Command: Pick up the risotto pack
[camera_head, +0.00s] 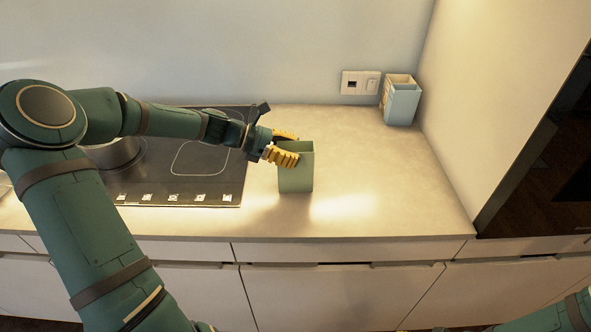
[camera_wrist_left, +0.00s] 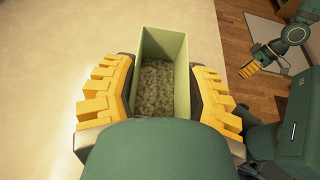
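The green box-shaped pack (camera_head: 299,176), which I take to be the risotto pack, is upright at the counter, right of the hob. No label is readable. The left wrist view looks into the pack (camera_wrist_left: 163,45): its top is open, with grainy contents inside. My left gripper (camera_head: 289,147) reaches it from the left, one yellow finger on each side. In the left wrist view the gripper (camera_wrist_left: 163,90) looks closed against both side walls. My right gripper (camera_wrist_left: 256,63) shows small and away from the pack; its opening is unclear.
The counter (camera_head: 400,190) is clear right of the pack, up to a side wall.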

